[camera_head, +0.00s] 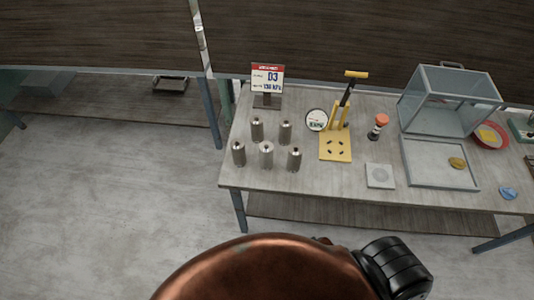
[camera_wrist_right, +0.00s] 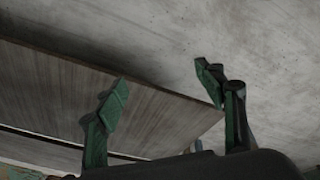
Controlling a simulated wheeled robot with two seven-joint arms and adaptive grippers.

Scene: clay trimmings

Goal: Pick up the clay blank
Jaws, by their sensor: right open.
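A small ochre, rounded lump (camera_head: 457,163) lies in the right part of a shallow grey tray (camera_head: 430,183) on the table; it looks most like the clay blank, but I cannot be sure. A blue lump (camera_head: 508,192) lies on the table right of the tray. In the right wrist view my right gripper (camera_wrist_right: 161,83) has its green fingers spread wide with nothing between them. A wooden board and the concrete floor show beyond it, and no lump is seen there. My left gripper is not in view.
A glass box (camera_head: 449,99) stands behind the tray. A yellow hand press (camera_head: 336,145), a red-topped tool (camera_head: 378,127), a grey square plate (camera_head: 379,176) and several metal cylinders (camera_head: 266,155) stand left of it. A red bowl (camera_head: 491,135) is at the right. The front left tabletop is clear.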

